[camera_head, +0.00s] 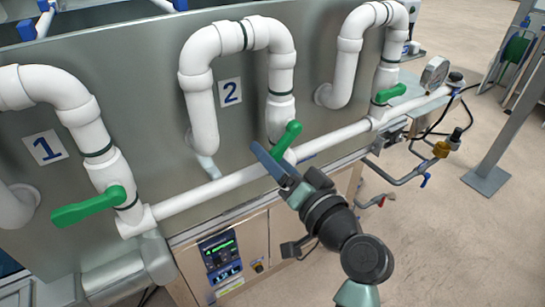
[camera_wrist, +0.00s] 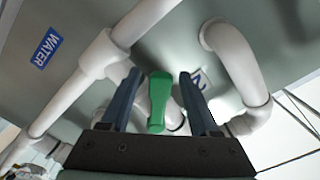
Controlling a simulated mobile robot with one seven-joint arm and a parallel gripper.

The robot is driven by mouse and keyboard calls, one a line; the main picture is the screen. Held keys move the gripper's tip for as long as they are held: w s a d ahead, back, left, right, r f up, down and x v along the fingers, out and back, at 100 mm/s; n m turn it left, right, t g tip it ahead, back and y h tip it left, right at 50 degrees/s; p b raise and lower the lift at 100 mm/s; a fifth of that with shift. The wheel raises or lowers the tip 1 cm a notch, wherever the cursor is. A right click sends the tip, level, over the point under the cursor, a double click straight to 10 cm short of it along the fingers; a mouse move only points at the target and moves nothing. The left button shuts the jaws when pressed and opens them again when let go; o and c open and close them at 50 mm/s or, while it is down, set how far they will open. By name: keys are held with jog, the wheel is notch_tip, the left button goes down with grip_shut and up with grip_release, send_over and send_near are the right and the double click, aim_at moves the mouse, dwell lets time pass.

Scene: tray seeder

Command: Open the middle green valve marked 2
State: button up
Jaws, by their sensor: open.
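The middle green valve handle (camera_head: 288,137) sits on the white pipe below the loop beside the blue "2" label (camera_head: 230,92). It sticks out from the pipe and points up and right in the head view. My gripper (camera_head: 262,157) is at this handle, with its blue fingers reaching up from the lower right. In the wrist view the green handle (camera_wrist: 157,105) stands between the two blue fingers of my gripper (camera_wrist: 160,75), with a gap visible on each side. My gripper is open. The "2" label (camera_wrist: 198,80) is partly hidden behind a finger there.
A green handle (camera_head: 90,207) sits on the pipe marked 1 at left, and another (camera_head: 390,93) on the right pipe. A white horizontal pipe (camera_head: 205,195) runs below the valves. A control panel (camera_head: 221,258) is underneath. Open floor lies at right.

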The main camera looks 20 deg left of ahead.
jog(key=v, duration=1.3)
jog(key=shift+b, duration=0.35)
